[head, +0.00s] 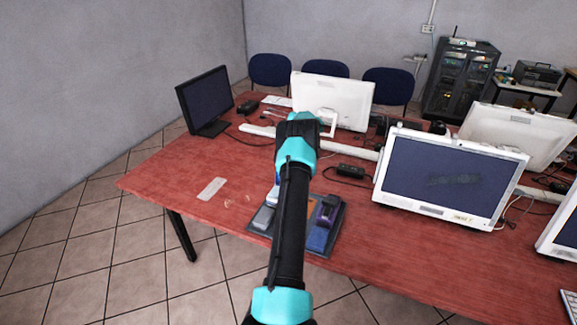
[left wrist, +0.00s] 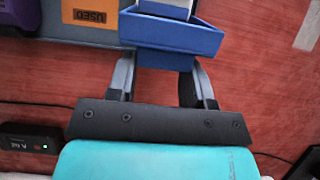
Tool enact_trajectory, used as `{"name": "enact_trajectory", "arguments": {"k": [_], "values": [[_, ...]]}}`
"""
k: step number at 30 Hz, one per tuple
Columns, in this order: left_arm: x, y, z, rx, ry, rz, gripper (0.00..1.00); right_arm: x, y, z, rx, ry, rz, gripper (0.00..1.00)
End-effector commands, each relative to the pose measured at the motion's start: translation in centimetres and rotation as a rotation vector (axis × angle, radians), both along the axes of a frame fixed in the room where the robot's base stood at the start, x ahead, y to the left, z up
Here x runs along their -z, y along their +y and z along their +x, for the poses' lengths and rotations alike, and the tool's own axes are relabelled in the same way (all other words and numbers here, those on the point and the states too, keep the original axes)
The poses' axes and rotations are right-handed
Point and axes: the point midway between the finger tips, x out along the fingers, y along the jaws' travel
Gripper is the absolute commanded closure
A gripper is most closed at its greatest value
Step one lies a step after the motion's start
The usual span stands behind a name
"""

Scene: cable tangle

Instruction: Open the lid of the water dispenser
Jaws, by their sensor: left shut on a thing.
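No water dispenser or lid can be made out in either view. In the left wrist view my left gripper (left wrist: 162,68) has its two fingers at either side of the lower part of a blue open-topped box (left wrist: 180,38) and is shut on it. A pale grey thing stands in the box. The box is at the edge of a grey tray (left wrist: 75,38) with an orange "USED" label (left wrist: 90,16). In the head view my left arm hides the gripper and much of the tray (head: 338,228). My right gripper is not in view.
A red table (head: 160,180) holds the tray. A black power adapter (head: 350,171) lies beyond it, a white plate (head: 211,188) to its left. A white all-in-one computer (head: 450,180) stands to the right, a black monitor (head: 204,99) at the back left. The left table end is mostly clear.

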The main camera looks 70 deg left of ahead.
Motion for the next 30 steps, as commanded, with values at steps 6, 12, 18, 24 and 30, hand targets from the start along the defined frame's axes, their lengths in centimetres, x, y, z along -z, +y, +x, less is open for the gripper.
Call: {"name": "enact_trajectory", "arguments": {"k": [6,12,18,24,30], "values": [[0.5,-0.2,0.0,0.000,0.001,-0.007,0.96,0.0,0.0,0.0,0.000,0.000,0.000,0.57],[0.3,-0.1,0.0,-0.001,0.000,-0.005,0.35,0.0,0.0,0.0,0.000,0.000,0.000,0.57],[0.2,-0.1,0.0,0.000,0.000,-0.002,0.28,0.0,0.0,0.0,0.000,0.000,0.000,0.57],[-0.1,0.0,0.1,-0.001,0.000,-0.001,0.28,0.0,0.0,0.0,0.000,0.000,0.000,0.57],[-1.1,0.6,0.5,0.000,0.000,0.000,0.28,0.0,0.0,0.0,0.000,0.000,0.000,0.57]]}}
